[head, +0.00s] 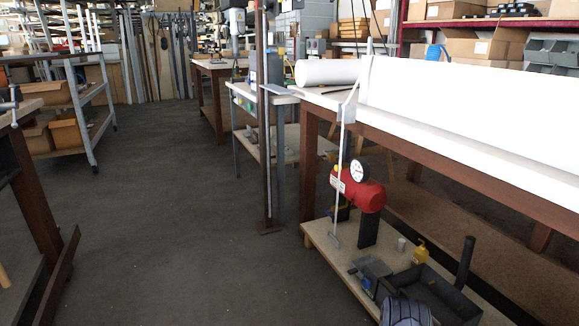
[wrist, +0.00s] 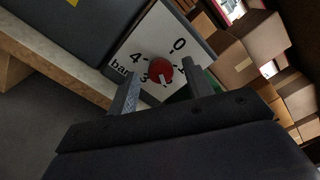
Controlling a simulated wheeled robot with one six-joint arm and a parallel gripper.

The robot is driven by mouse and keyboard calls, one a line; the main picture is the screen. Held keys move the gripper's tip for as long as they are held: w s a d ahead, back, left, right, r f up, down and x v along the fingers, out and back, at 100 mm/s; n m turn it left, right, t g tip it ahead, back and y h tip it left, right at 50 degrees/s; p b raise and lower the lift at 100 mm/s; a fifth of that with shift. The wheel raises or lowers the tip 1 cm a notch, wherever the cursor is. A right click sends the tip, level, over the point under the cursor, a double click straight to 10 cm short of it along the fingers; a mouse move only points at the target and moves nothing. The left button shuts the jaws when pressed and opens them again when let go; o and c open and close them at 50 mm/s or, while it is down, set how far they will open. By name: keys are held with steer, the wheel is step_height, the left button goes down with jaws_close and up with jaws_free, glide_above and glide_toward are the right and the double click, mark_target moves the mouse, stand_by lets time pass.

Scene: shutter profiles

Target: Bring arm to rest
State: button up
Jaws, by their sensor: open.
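My gripper (wrist: 161,72) shows in the wrist view with its two grey fingers apart and nothing held between them. A red round knob (wrist: 159,70) with a pale pointer mark sits on a white panel (wrist: 150,40) marked "bar", 0, 3 and 4. The knob appears just beyond and between the fingertips; I cannot tell the exact gap. The pointer mark is near the 3. The panel looks tilted in this view. My arm and gripper do not show in the head view.
In the wrist view, cardboard boxes (wrist: 234,62) are at right and a pale bench edge (wrist: 60,55) at left. In the head view, a long table (head: 460,158) stands at right, over a low board with a red pressure unit (head: 362,194). The floor (head: 170,200) at centre left is clear.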

steer(key=p+v, duration=0.3)
steer(key=v, duration=0.7)
steer(key=w+d+n+b, duration=0.3)
steer(key=d+n, duration=0.7)
steer(key=n, duration=1.2)
steer(key=shift+w, duration=0.55)
steer(key=shift+n, duration=0.3)
